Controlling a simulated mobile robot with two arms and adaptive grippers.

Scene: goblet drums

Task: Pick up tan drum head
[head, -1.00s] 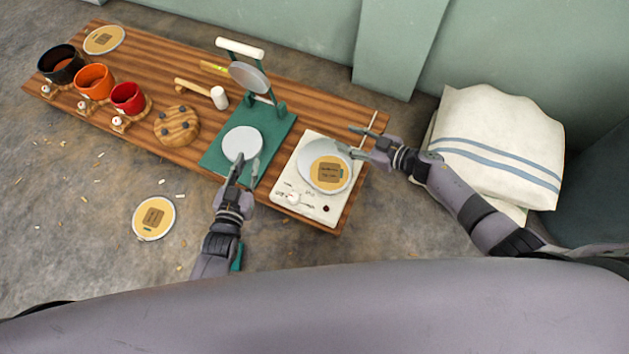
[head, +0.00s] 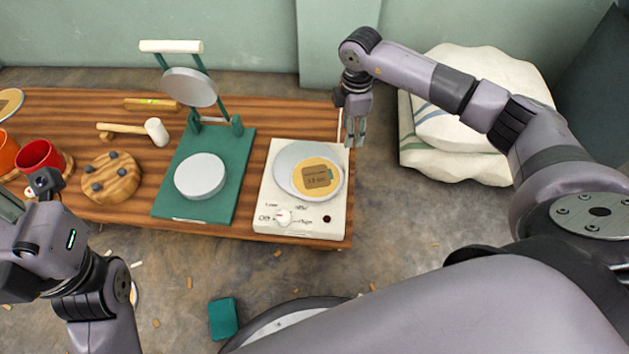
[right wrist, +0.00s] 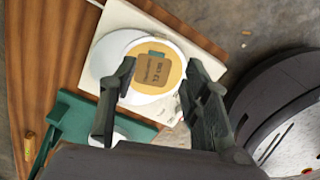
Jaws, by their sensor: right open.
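The tan drum head (head: 317,178) is a round disc with a pale rim and a brown label. It lies partly over a round grey plate (head: 290,158) on the white appliance (head: 263,212) at the table's right end. My right gripper (head: 355,140) hangs beside the appliance's back right corner, pointing down, open and empty. In the right wrist view the drum head (right wrist: 168,58) shows beyond and between the open fingers (right wrist: 160,68), not held. My left gripper (head: 40,185) is at the left edge near the red cup; its jaws are unclear.
A green press (head: 243,165) with a white disc stands left of the appliance. A mallet (head: 156,131), wooden block (head: 110,178) and red cup (head: 38,155) are farther left. Another drum head (head: 8,103) shows at the left edge.

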